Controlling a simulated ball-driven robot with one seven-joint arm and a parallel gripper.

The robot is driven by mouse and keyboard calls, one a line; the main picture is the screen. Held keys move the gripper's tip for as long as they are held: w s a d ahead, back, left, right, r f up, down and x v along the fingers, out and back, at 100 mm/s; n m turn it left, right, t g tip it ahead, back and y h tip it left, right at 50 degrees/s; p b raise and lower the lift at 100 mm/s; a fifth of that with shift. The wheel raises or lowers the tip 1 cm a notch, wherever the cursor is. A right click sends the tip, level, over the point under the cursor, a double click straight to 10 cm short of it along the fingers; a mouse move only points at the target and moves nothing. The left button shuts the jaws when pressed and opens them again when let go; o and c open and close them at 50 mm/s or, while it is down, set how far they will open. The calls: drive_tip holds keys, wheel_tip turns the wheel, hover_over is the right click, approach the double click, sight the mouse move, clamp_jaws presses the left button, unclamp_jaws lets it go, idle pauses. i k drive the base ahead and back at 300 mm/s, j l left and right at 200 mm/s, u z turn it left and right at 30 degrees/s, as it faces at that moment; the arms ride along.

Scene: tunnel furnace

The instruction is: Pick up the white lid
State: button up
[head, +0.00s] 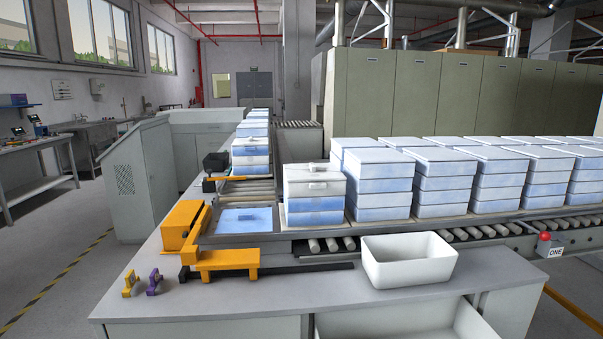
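Other stacks (440,156) to the right also have pale flat tops, so several similar lids are in view. My gripper is not in view.
An empty white bin (407,269) stands on the grey counter (330,292) in front. Left of the stack are a blue plate (246,220) and a yellow pusher (228,259). Small yellow (130,283) and purple (154,282) pieces stand at front left. An open drawer (410,322) juts out below.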

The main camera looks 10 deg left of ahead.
sight(312, 171)
drive_tip(key=i+j+u, duration=0.15)
drive_tip(key=j+u, duration=0.15)
drive_tip(key=u, duration=0.15)
drive_tip(key=i+j+u, duration=0.2)
drive_tip(key=u, duration=0.2)
drive_tip(key=i+j+u, duration=0.2)
drive_tip(key=u, duration=0.25)
drive_tip(key=i+j+u, duration=0.3)
drive_tip(key=i+u, duration=0.35)
drive_tip(key=i+j+z, duration=0.1)
drive_tip(key=i+z, duration=0.15)
drive_tip(key=z, duration=0.15)
drive_tip(key=i+j+z, duration=0.15)
drive_tip(key=z, duration=0.2)
drive_tip(key=i, duration=0.15)
